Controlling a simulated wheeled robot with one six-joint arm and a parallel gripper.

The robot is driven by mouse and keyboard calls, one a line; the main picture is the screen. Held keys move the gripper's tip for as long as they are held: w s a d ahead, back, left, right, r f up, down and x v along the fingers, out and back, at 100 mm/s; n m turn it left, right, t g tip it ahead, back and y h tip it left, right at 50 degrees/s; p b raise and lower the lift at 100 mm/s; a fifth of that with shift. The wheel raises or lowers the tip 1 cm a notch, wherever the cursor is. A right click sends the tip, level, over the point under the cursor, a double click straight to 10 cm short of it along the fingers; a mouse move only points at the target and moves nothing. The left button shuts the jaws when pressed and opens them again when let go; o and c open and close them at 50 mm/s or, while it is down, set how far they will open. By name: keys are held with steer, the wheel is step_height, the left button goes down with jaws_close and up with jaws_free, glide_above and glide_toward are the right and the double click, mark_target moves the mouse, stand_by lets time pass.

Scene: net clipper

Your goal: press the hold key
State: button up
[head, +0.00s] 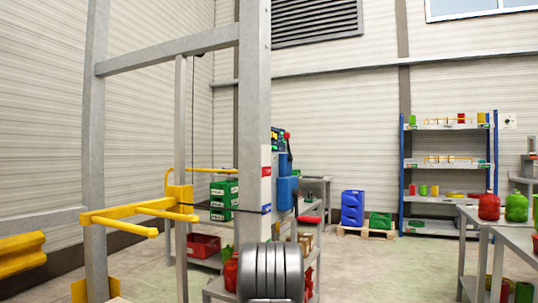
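I cannot make out a hold key in the head view. A small dark blue panel-like unit (277,140) with green and red spots shows just right of the thick grey post, partly hidden by it. Its markings are too small to read. A blue box-like unit (286,193) sits below it. My gripper is not in view.
A grey steel frame (251,100) with yellow fork arms (150,210) fills the left and centre. A blue-sided shelf (447,175) stands at the back right. A grey table (495,225) with red and green jugs is at the right. The floor (385,270) between is clear.

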jaws_close()
stand_by(1.4)
